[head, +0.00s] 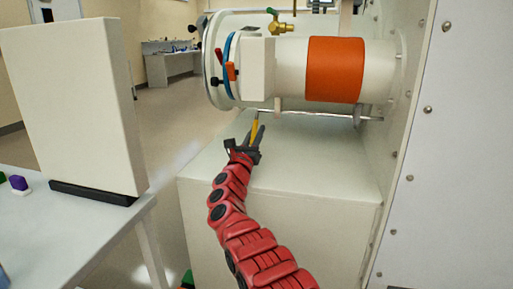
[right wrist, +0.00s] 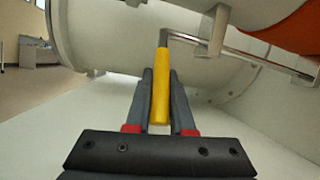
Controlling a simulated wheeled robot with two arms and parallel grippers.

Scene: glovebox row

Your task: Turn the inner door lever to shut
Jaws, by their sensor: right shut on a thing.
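The inner door lever has a yellow grip (right wrist: 162,95) that hangs down from a bent metal rod (right wrist: 255,57) under the white cylindrical chamber (head: 289,68). In the head view the yellow grip (head: 254,130) shows small, below the chamber's left part. My right gripper (head: 258,134) reaches up to it from below. In the right wrist view its two dark fingers (right wrist: 161,88) stand on either side of the grip and are shut on it. The rod runs right along the chamber's underside to the glovebox wall. My left gripper is not in view.
The chamber has an orange band (head: 335,70) and a round door (head: 214,62) at its left end. A pale box surface (head: 310,155) lies below my right gripper. The glovebox wall (head: 450,170) closes off the right. A table with an upright white panel (head: 75,110) stands left.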

